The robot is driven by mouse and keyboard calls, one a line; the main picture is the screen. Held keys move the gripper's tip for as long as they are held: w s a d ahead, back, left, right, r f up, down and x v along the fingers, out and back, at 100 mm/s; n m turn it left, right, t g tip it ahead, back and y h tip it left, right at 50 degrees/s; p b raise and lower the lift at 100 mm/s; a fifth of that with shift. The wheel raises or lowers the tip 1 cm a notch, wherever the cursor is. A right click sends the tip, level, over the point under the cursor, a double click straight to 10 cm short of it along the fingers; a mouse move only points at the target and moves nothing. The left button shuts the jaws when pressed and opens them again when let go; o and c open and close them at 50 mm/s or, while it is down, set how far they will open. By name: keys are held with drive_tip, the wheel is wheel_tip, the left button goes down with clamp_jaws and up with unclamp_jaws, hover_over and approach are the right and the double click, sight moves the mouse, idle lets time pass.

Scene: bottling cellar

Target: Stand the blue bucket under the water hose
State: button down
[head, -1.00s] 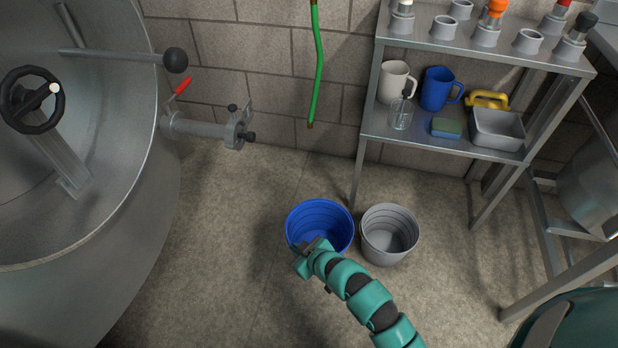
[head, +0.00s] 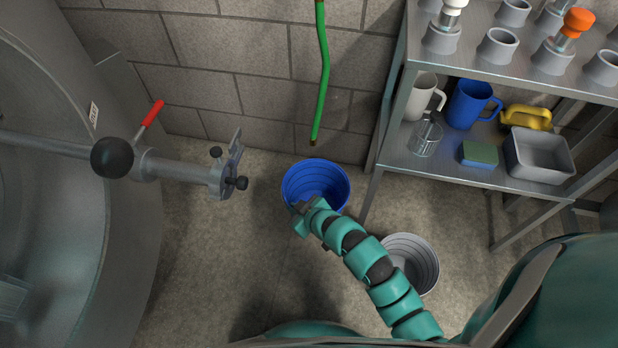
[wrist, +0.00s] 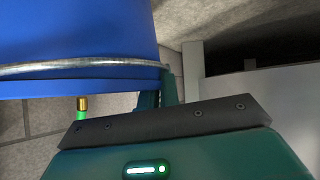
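The blue bucket (head: 317,182) is upright near the wall, with its open top facing up. My gripper (head: 301,208) is at its near left rim and appears shut on it. In the wrist view the bucket's blue side (wrist: 80,35) and a metal band or handle (wrist: 70,67) fill the upper left, with my gripper's fingers (wrist: 160,92) against its edge. The green water hose (head: 323,75) hangs down the wall. Its brass end shows just behind the bucket's far rim, and below the bucket in the wrist view (wrist: 82,103). I cannot tell whether the bucket touches the floor.
A grey bucket (head: 413,258) stands on the floor to the right, partly behind my arm. A metal shelf (head: 440,168) with mugs and a tray stands at the right. A large steel tank (head: 120,230) with a protruding valve pipe (head: 185,170) is at the left. Floor between is clear.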

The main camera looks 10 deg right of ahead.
drive_tip(key=b, duration=0.5)
hover_over(298, 190)
drive_tip(key=s+a, duration=0.1)
drive_tip(key=s, duration=0.2)
drive_tip(key=f, duration=0.4)
drive_tip(key=shift+a+f, duration=0.2)
drive_tip(key=w+f+b, duration=0.3)
drive_tip(key=w+f, duration=0.1)
drive_tip(key=f, duration=0.1)
drive_tip(key=shift+w+b, duration=0.2)
drive_tip(key=shift+b, duration=0.15)
drive_tip(key=shift+w+d+f, duration=0.1)
drive_tip(key=shift+w+f, duration=0.15)
drive_tip(key=shift+f, duration=0.1)
drive_tip(key=shift+f+b, duration=0.9)
drive_tip(key=shift+f, duration=0.45)
drive_tip(key=shift+f, duration=0.2)
drive_tip(key=c, duration=1.6)
unclamp_jaws()
drive_tip(key=shift+r, duration=0.1)
